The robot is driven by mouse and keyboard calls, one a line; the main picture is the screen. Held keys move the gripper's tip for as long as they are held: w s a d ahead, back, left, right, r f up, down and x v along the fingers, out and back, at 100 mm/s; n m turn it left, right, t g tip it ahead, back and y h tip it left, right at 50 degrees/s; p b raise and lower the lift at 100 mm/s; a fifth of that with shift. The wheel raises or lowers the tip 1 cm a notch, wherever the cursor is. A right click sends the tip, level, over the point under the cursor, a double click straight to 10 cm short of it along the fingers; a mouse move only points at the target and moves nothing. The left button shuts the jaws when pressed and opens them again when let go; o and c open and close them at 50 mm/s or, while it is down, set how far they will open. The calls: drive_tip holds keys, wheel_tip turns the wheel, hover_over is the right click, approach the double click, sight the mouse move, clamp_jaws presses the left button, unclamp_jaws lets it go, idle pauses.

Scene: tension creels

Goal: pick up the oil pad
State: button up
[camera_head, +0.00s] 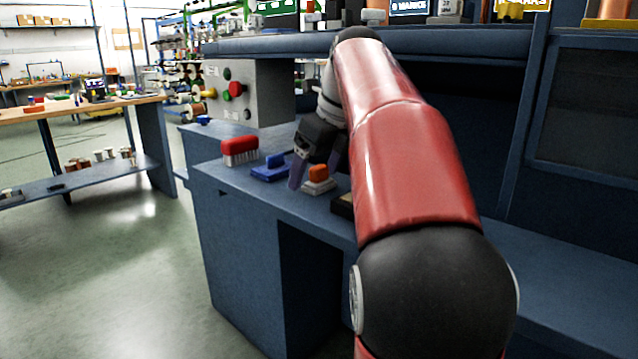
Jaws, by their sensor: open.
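My gripper (315,177) is open and points down at the blue bench, with purple-grey fingers. A small pale block with an orange top (318,172) sits on the bench at the fingertips, seemingly between or just in front of them; I cannot tell if they touch it. A dark, low tray with a tan top (343,203) lies just right of it, partly hidden by my red arm. I cannot tell for sure which of these is the oil pad.
A red brush with pale bristles (240,151) and a blue object (271,169) lie left of my gripper on the bench (262,195). A grey control box (245,95) with a red button stands behind. A shelf edge (270,46) runs above.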

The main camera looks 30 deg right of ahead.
sight(317, 165)
drive_tip(key=shift+c, duration=0.3)
drive_tip(key=c, duration=1)
drive_tip(key=shift+c, duration=0.2)
wheel_tip(317, 165, up, 8)
drive_tip(key=shift+w+d+r+p, duration=0.1)
drive_tip(key=shift+r+p, duration=0.05)
drive_tip(key=shift+p, duration=0.55)
drive_tip(key=shift+r, duration=0.85)
drive_tip(key=o, duration=0.4)
drive_tip(key=shift+c, duration=1.3)
